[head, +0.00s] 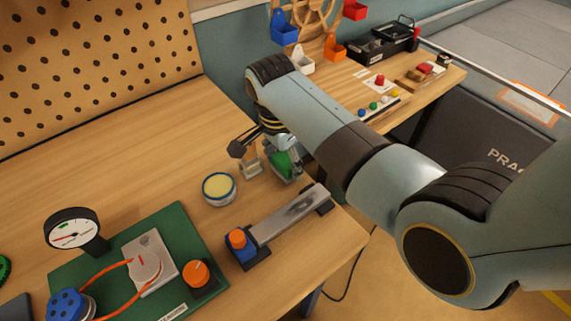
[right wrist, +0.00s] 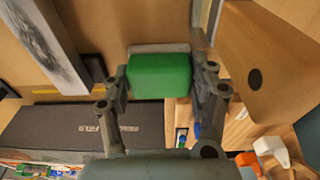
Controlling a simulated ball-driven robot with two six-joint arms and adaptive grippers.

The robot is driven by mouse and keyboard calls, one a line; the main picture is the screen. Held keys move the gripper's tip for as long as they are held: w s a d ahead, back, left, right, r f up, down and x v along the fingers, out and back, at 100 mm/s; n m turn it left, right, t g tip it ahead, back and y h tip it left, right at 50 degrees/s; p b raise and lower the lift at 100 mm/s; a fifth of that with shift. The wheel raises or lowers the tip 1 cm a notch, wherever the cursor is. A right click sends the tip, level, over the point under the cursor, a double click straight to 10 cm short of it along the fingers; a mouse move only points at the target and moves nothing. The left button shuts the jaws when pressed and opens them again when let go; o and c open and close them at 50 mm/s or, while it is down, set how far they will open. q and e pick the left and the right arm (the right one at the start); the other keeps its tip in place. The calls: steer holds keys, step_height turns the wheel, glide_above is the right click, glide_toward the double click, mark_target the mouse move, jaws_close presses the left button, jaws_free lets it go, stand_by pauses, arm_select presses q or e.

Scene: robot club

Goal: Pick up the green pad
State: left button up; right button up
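The green pad (head: 281,162) is near the right front edge of the wooden workbench, partly hidden by my right gripper (head: 272,168). In the right wrist view the green pad (right wrist: 160,75) lies between the two fingers of my right gripper (right wrist: 160,85), one finger on each side. It fills nearly all the space between them. I cannot tell whether the fingers press on it or stand just beside it. A pale strip shows along the pad's far edge. My left gripper is not in view.
A round tin with yellow contents (head: 219,188) stands left of the pad. A metal bar on blocks (head: 290,212) lies in front of it. A green board with a gauge (head: 72,230) is at lower left. A pegboard (head: 90,60) stands behind; the middle left bench is clear.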

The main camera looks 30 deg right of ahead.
mark_target(287, 159)
steer(key=c, duration=0.6)
steer(key=shift+r, duration=0.1)
steer(key=shift+r, duration=0.25)
step_height(287, 159, up, 4)
steer(key=shift+d+f, duration=0.15)
steer(key=shift+f, duration=0.05)
steer(key=s+d+r, duration=0.2)
steer(key=d, duration=0.1)
steer(key=s+d+r, duration=0.2)
steer(key=d, duration=0.1)
steer(key=s+d+r, duration=0.2)
steer(key=d, duration=0.1)
steer(key=shift+s+d+r+b, duration=0.15)
steer(key=shift+s+r+b, duration=0.2)
